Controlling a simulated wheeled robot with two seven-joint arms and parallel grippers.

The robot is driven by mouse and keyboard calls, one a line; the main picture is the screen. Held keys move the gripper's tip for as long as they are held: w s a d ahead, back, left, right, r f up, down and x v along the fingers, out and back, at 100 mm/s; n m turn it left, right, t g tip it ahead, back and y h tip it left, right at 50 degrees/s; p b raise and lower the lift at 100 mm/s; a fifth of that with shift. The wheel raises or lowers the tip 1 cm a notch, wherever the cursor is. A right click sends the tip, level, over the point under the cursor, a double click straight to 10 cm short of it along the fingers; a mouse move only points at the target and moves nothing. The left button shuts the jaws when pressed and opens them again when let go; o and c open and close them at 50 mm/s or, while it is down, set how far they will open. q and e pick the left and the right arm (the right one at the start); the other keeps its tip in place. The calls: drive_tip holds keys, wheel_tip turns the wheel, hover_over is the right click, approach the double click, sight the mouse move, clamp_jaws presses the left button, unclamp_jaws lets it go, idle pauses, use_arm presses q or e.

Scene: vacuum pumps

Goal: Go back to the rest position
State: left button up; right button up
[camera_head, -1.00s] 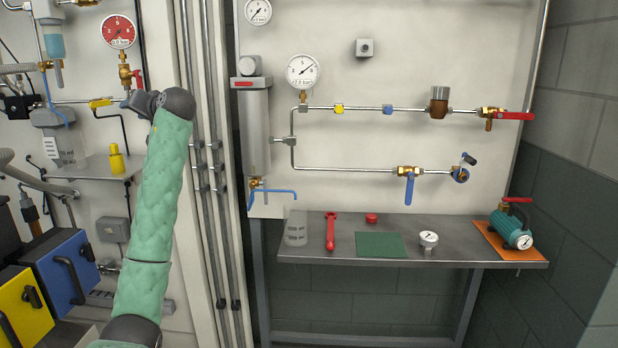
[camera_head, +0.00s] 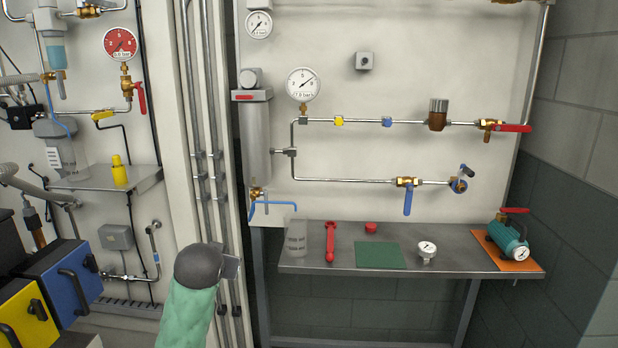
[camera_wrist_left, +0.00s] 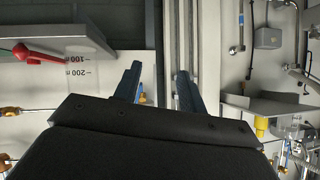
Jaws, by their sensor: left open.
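My left arm's green sleeve and dark grey joint show at the bottom of the head view, in front of the post with vertical pipes (camera_head: 205,130). The fingers cannot be made out there. In the left wrist view my left gripper (camera_wrist_left: 159,72) is open, its two dark fingers apart with nothing between them. The pale post and pipes lie behind them. My right gripper is in neither view.
Yellow (camera_head: 25,315) and blue (camera_head: 68,278) boxes stand at left, below a shelf (camera_head: 145,178).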

use_arm(q)
drive_tip(key=s+d+f+g+h+p, duration=0.1)
drive_tip(key=s+d+f+g, duration=0.1)
drive_tip(key=s+f, duration=0.8)
drive_tip(key=s+d+f+g+h+p, duration=0.1)
drive_tip(key=s+d+f+g+p, duration=0.1)
drive_tip(key=s+f, duration=0.8)
drive_tip(key=s+d+f+g+p, duration=0.2)
drive_tip(key=s+f+g, duration=0.3)
drive_tip(key=s+f, duration=0.6)
drive_tip(key=s+d, duration=0.1)
drive_tip(key=s, duration=1.2)
drive_tip(key=shift+d+h, duration=0.15)
drive_tip(key=shift+h, duration=0.25)
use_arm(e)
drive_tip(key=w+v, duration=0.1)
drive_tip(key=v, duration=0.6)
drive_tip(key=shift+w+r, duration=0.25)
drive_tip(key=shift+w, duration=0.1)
use_arm(q)
drive_tip(key=shift+f, duration=0.1)
